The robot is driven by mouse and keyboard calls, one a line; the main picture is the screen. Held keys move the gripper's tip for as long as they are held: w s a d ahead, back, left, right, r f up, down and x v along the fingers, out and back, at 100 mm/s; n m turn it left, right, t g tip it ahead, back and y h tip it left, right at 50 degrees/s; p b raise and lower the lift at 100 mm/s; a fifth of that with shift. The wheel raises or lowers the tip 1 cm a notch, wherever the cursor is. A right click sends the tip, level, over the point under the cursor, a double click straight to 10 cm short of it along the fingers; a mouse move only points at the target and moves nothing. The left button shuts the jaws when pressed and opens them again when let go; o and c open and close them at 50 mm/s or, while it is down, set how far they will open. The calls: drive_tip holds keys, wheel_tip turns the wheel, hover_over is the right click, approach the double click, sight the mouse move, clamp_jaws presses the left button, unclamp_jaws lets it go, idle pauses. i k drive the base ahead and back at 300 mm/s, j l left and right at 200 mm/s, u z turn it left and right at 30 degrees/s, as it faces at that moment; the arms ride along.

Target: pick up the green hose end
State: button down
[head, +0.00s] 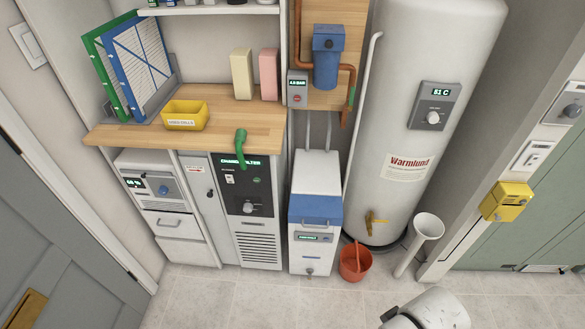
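The green hose end (240,142) is at the front edge of the wooden counter, right of its middle. It is a short, bent green piece that stands at the edge and curves down over the front of the dark-panelled machine. No gripper is touching it. A white, rounded part of my arm shows at the bottom right, low over the floor and well apart from the hose end. My gripper's fingers are not in view.
A yellow bin (186,115) and upright green and blue binder-like panels (137,58) stand left on the counter (222,115). Cream and pink boxes (242,74) stand behind. A red bucket (355,262) and white funnel pipe (427,228) stand on the floor. The front floor is clear.

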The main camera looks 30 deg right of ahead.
sight(240, 134)
drive_tip(key=i+j, duration=0.45)
drive_tip(key=j, duration=0.15)
drive_tip(key=i+j, duration=0.5)
